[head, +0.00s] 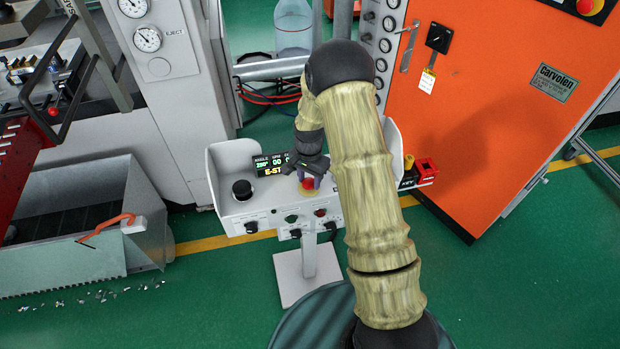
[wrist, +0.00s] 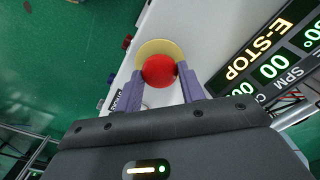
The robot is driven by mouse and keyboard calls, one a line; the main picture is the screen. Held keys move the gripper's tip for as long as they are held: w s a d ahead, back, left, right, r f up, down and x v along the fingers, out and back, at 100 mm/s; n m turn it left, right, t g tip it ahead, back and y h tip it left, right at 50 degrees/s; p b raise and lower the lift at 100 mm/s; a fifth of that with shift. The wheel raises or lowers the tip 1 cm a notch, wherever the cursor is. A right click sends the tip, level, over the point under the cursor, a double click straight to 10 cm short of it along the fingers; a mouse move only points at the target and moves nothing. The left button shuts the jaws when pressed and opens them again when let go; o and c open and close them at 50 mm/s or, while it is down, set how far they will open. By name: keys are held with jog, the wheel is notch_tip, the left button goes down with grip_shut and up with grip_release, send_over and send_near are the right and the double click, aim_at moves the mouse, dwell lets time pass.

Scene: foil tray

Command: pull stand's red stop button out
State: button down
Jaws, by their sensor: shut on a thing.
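The stand (head: 235,217) is a light grey control box on a post, below and behind my arm. Its red stop button (head: 308,184) sits on a yellow disc on the top panel. In the wrist view the round red button (wrist: 159,71) shows between my two purple fingers, over the yellow disc (wrist: 150,47). My gripper (head: 311,178) is shut on the red button, with a fingertip on each side of it. The display (head: 270,165) beside the button reads E-STOP in yellow. How far the button stands out from the panel cannot be told.
A black knob (head: 242,189) stands on the panel's left part. Small knobs line the stand's front face. An orange cabinet (head: 490,110) is at the right, a grey machine (head: 165,95) at the left. Green floor is clear in front.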

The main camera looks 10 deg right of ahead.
aim_at(309, 182)
jog(key=shift+a+r, duration=0.15)
jog(key=shift+r, duration=0.5)
jog(key=c, duration=0.9)
grip_release()
jog(key=shift+s+r, duration=0.1)
jog(key=shift+s, duration=0.05)
notch_tip(309, 182, up, 17)
jog(key=shift+r+b, duration=0.1)
jog(key=shift+b, duration=0.85)
